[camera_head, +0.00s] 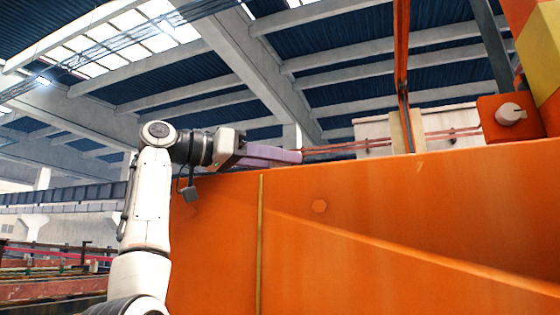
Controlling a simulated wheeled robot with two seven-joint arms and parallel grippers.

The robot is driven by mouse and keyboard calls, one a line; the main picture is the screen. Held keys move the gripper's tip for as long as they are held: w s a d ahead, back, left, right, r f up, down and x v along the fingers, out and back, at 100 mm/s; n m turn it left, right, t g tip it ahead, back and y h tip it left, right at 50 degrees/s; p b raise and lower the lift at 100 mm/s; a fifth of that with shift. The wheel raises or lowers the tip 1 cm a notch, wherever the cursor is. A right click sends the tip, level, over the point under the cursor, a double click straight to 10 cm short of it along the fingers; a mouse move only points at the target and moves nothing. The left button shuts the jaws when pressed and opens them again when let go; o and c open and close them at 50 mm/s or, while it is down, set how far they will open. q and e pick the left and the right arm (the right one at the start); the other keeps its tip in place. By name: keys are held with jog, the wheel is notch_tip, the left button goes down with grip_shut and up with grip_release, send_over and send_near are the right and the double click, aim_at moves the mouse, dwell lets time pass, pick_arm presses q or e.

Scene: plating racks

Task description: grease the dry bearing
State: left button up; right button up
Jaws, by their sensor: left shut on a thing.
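My left gripper (241,150) is at the top edge of a large orange panel, left of the middle. It is shut on a long, pale purple thing (275,155), which points right along the panel's top edge. I cannot tell what this thing is. An orange block with a pale round stub (510,114) is at the upper right, well apart from the gripper. I cannot tell whether it is a bearing, and no bearing is clearly visible. My right gripper is not in view.
The orange panel (350,245) fills the lower middle and right, blocking the view behind it. Thin reddish rods (345,148) run above its top edge. An orange post (401,60) rises behind the panel. Red beams (45,290) lie at the lower left. Open air is above my left arm.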

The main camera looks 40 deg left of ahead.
pick_arm(q)
jog(key=shift+r, duration=0.1)
jog(key=o, duration=1.1)
jog(key=shift+s, duration=0.1)
jog(key=shift+s+a, duration=0.25)
jog(key=shift+s, duration=0.05)
jog(key=b+v, duration=0.2)
jog(key=v, duration=0.7)
jog(key=shift+s, duration=0.2)
